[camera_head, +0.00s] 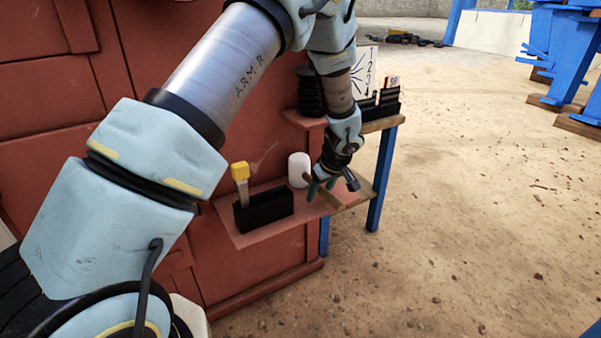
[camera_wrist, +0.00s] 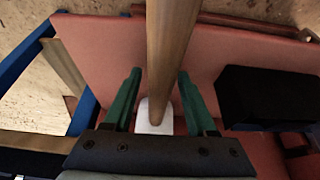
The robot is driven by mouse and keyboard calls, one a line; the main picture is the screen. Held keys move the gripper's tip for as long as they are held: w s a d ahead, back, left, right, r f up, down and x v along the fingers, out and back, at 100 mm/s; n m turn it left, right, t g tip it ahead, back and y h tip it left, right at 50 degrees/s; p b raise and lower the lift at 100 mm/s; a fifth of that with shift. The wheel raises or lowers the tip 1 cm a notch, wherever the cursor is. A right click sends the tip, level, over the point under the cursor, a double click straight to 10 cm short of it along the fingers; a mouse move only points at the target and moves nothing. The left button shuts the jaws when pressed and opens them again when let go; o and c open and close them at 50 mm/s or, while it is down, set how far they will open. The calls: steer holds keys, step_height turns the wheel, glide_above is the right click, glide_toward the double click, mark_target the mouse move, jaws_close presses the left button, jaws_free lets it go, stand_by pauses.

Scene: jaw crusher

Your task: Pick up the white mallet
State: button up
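The white mallet has a white head (camera_head: 299,170) and a brown wooden handle (camera_head: 328,194), standing out from the red shelf in the head view. My gripper (camera_head: 321,187) is at the handle, just right of the head. In the wrist view the handle (camera_wrist: 168,45) runs between the two green fingers of my gripper (camera_wrist: 159,74). Part of the white head (camera_wrist: 152,119) shows below the handle, the rest hidden by the gripper.
A black holder (camera_head: 264,208) with a yellow-topped tool (camera_head: 240,172) stands on the red shelf (camera_head: 240,238), left of the mallet. It is close on the right in the wrist view (camera_wrist: 265,95). A blue-legged table (camera_head: 381,180) stands behind, right. Open sandy floor lies right.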

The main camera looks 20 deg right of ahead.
jaws_close()
steer(key=shift+r, duration=0.1)
stand_by(1.0)
